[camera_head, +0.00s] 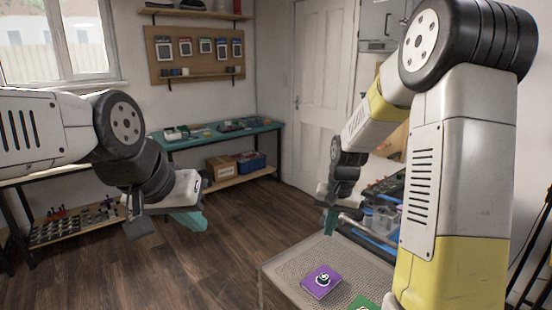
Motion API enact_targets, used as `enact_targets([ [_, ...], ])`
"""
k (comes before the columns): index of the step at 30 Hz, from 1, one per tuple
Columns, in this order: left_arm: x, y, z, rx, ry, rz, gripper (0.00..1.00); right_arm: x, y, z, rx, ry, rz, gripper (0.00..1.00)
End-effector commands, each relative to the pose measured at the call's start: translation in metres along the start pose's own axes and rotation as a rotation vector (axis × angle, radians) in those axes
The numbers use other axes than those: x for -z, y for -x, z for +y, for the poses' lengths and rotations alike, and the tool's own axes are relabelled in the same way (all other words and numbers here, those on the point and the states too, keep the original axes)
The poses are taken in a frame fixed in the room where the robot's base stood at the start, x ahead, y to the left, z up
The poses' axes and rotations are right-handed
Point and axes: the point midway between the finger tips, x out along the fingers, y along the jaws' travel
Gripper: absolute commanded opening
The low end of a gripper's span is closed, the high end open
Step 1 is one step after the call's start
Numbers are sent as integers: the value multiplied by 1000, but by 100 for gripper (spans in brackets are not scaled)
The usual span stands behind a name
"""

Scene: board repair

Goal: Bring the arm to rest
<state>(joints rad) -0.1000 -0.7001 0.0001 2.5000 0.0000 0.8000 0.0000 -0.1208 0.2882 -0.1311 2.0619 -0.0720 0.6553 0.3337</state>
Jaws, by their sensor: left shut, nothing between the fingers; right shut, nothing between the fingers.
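My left arm comes in from the left, and my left gripper (190,219) hangs in the air over the wooden floor. Its teal fingers are together and hold nothing. My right arm bends down from the upper right. My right gripper (330,220) points down near the back edge of the perforated table (300,257). It is shut and empty, with teal at its tips. Part of it is hidden by its own wrist.
A purple board (316,285) with a round black-and-white part lies on the perforated table, beside a partly hidden green board (362,303). A teal-topped bench (235,135) stands at the back wall. Open floor (220,260) lies between.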

Motion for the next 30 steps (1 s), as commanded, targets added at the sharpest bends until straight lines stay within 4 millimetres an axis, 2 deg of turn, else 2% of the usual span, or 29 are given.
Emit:
enact_targets([
  [1,0,0,0,0,0,0,0,-6,22,0,20,15,25,0],
  [6,0,0,0,0,0,0,0,-35,78,1,72,79,93,0],
  [12,0,0,0,0,0,0,0,-77,132,6,121,162,181,0],
  [15,0,0,0,0,0,0,0,-101,154,10,139,203,226,0],
  [18,0,0,0,0,0,0,0,-124,171,14,153,245,274,0],
  [24,0,0,0,0,0,0,0,-164,191,22,167,315,352,0],
  [30,0,0,0,0,0,0,0,-182,196,25,169,348,385,0],
])
